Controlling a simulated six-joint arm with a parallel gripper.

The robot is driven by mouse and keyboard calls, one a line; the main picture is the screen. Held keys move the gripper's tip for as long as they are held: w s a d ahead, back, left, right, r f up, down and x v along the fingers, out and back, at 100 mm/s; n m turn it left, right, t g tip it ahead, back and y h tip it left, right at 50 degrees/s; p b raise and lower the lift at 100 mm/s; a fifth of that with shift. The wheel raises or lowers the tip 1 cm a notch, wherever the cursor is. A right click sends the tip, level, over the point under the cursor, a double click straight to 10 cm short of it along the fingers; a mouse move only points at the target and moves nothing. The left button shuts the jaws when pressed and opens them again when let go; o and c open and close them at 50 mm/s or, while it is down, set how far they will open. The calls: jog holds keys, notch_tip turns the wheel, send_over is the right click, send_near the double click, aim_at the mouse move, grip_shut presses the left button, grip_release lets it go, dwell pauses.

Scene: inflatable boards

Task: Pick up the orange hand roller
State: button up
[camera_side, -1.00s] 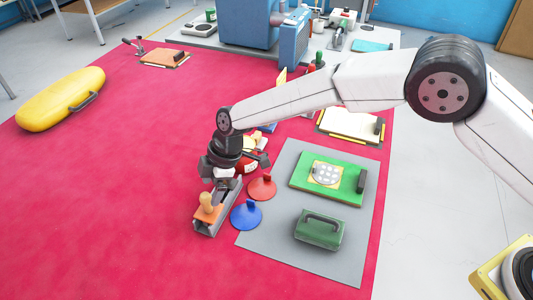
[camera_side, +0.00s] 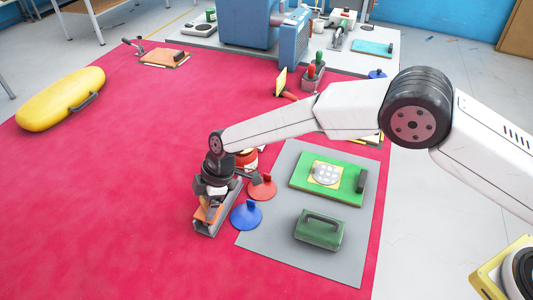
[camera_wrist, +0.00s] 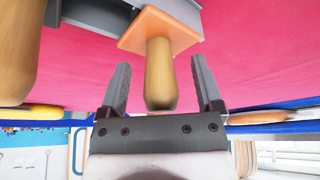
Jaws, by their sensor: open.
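The orange hand roller (camera_side: 203,214) has an orange block body and an upright wooden handle. It sits in a narrow grey tray (camera_side: 206,232) on the red sheet. In the wrist view its orange body (camera_wrist: 150,28) and wooden handle (camera_wrist: 159,75) show; no roller part can be made out. My gripper (camera_side: 212,197) is low over it and hides much of it in the side view. In the wrist view my gripper (camera_wrist: 160,78) is open, with one finger on each side of the handle and gaps between.
A grey mat (camera_side: 275,240) holds a green board and a green block. Another wooden handle (camera_wrist: 15,50) shows at the wrist view's left.

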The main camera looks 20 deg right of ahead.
dwell(0.3)
grip_shut()
jog(key=shift+r, duration=0.2)
jog(key=shift+r, duration=1.5)
jog(key=s+d+r, duration=0.8)
jog(key=s+r, duration=0.1)
jog(key=s, duration=0.2)
jog(key=shift+s+d+r, duration=0.15)
jog(key=shift+r, duration=0.15)
